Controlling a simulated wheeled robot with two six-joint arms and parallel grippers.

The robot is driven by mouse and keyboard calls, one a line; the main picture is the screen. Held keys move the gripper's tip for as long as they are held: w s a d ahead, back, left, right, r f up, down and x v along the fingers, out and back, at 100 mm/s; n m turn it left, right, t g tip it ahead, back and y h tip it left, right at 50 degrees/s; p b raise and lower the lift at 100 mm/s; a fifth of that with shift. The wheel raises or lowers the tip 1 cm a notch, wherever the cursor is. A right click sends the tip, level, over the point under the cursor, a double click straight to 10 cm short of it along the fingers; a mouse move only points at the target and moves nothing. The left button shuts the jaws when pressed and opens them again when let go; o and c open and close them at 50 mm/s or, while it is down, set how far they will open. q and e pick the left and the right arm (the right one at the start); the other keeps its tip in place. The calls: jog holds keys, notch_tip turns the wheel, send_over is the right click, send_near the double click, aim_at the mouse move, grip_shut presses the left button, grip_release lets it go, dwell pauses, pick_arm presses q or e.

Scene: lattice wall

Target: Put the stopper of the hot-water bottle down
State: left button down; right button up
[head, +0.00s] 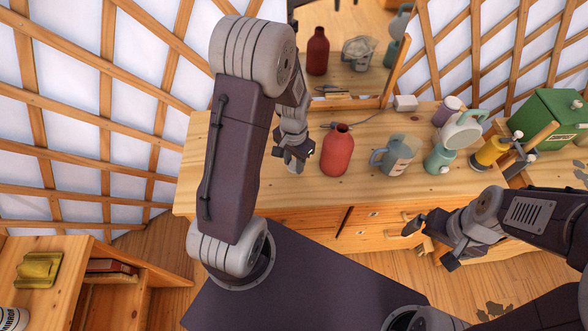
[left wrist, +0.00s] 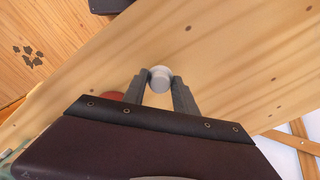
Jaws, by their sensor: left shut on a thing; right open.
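The red hot-water bottle (head: 337,152) stands upright on the wooden dresser top, its neck open. My left gripper (head: 295,160) is just left of the bottle, low over the dresser top. In the left wrist view the left gripper (left wrist: 160,84) is shut on a small pale grey stopper (left wrist: 160,76), held between the fingertips. Whether the stopper touches the wood is not clear. A bit of red, likely the bottle, shows beside the fingers in that view. My right gripper (head: 430,241) is open and empty in front of the dresser's drawers.
The dresser top (head: 240,190) is bare left of my left gripper and along the front. Right of the bottle are a grey-blue jug (head: 397,157), a pale jug (head: 460,131), a yellow container (head: 488,153) and a green box (head: 548,118). A mirror (head: 345,45) stands behind.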

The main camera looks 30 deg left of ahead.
aim_at(294, 170)
pick_arm(q)
jog(key=shift+f, duration=2)
jog(key=shift+f, duration=0.15)
jog(key=c, duration=1)
grip_release()
jog(key=shift+o, duration=0.2)
notch_tip(294, 170, up, 12)
jog(key=shift+r, duration=0.2)
jog(key=s+d+n+t, duration=0.1)
jog(key=s+d+n, duration=0.2)
jog(key=s+d, duration=0.2)
jog(key=shift+s+f, duration=0.2)
jog(key=shift+s, duration=1.45)
